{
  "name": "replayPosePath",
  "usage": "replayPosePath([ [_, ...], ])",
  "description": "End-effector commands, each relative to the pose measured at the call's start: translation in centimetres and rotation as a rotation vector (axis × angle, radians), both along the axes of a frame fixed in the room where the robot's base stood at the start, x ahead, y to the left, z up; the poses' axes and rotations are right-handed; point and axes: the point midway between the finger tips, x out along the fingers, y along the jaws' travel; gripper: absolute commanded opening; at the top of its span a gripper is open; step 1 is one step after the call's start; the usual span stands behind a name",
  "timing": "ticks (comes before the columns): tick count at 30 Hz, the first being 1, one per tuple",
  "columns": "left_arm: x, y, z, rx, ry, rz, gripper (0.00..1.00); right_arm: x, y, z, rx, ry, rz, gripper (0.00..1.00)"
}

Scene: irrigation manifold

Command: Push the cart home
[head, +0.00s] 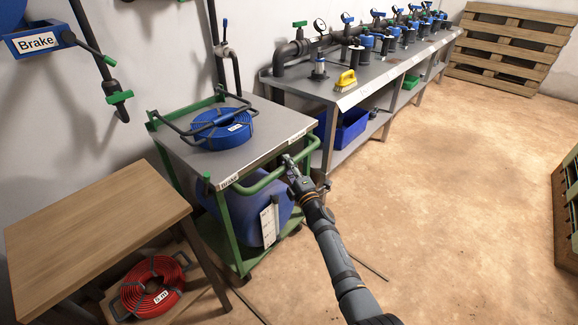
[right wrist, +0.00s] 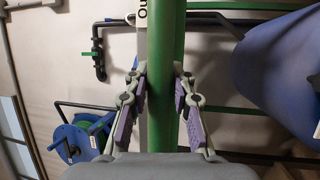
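The cart (head: 205,158) has a green frame and a grey top, and stands between the wooden table and the long bench. Its green tube handle (head: 262,183) faces me, with a label reading Brake at one end. My right gripper (head: 291,166) is at the handle, near its right part. In the right wrist view, the green handle tube (right wrist: 166,90) runs between the fingers of this gripper (right wrist: 160,100), with gaps beside the purple pads, so it looks open around the tube. My left gripper is not in view.
The cart carries a blue hose coil (head: 222,128) and a blue barrel (head: 250,215). A wooden table (head: 95,215) is close on the left, with a red hose coil (head: 152,287) below. The metal bench (head: 340,92) stands behind right. Floor (head: 450,190) to the right is clear.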

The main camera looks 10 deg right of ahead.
Motion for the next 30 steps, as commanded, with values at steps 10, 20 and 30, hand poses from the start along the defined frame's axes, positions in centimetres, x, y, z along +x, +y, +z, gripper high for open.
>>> replayPosePath([
  [10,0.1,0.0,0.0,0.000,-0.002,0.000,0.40,0.0,0.0,0.2,0.001,-0.003,0.001,0.46],
  [20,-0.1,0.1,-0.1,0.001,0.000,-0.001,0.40,-3.5,-0.9,-0.7,-0.001,-0.001,0.000,0.46],
  [30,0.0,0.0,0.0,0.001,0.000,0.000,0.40,-10.3,-2.7,-1.9,0.001,-0.002,0.002,0.46],
])
